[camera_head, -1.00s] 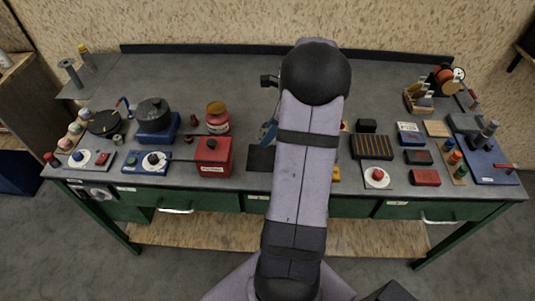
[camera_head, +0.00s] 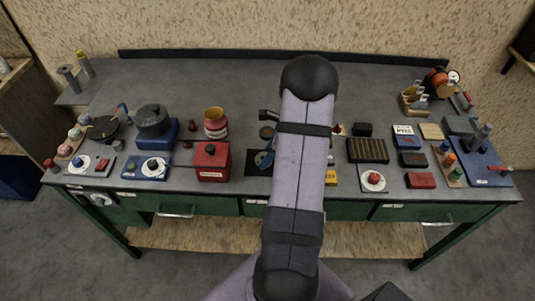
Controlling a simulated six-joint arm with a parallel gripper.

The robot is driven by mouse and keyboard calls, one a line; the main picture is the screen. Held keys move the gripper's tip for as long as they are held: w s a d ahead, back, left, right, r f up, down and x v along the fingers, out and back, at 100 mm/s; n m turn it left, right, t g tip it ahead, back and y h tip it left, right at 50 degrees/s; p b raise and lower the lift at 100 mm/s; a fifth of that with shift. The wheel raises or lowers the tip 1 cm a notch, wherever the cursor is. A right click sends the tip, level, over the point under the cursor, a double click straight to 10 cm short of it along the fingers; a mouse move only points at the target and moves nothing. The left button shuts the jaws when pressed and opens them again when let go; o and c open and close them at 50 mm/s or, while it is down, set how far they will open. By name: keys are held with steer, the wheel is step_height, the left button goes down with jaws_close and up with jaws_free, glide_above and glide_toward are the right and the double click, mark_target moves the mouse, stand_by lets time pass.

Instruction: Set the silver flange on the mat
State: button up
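A dark mat (camera_head: 256,168) lies on the bench near its front edge, left of my arm, partly covered by the arm's end. My gripper (camera_head: 264,158) is low over the mat, beside my arm link; a bluish part of it shows. Its fingertips are too small and too hidden to tell whether they are open or shut, or whether they hold anything. I cannot pick out the silver flange with certainty. A grey spool-shaped piece (camera_head: 69,79) stands at the back left corner.
A black pot (camera_head: 153,121) is on a blue base farther left. A slotted dark block (camera_head: 367,150) and a red button (camera_head: 374,178) lie right of my arm. The back middle bench is clear.

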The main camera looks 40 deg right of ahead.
stand_by(0.3)
steer(key=o, duration=1.3)
steer(key=shift+f, duration=0.1)
steer(key=b+v, duration=0.3)
steer(key=v, duration=0.9)
steer(key=a+f+n+g, duration=0.1)
steer(key=a+n+g, duration=0.2)
steer(key=a+n, duration=1.45)
steer(key=s+a+f+n+h, duration=0.2)
steer(key=s+a+n, duration=0.7)
steer(key=a+n, duration=0.2)
steer(key=shift+s+a+f+n+g, duration=0.3)
steer(key=shift+s+a+n, duration=0.05)
steer(key=shift+a, duration=0.8)
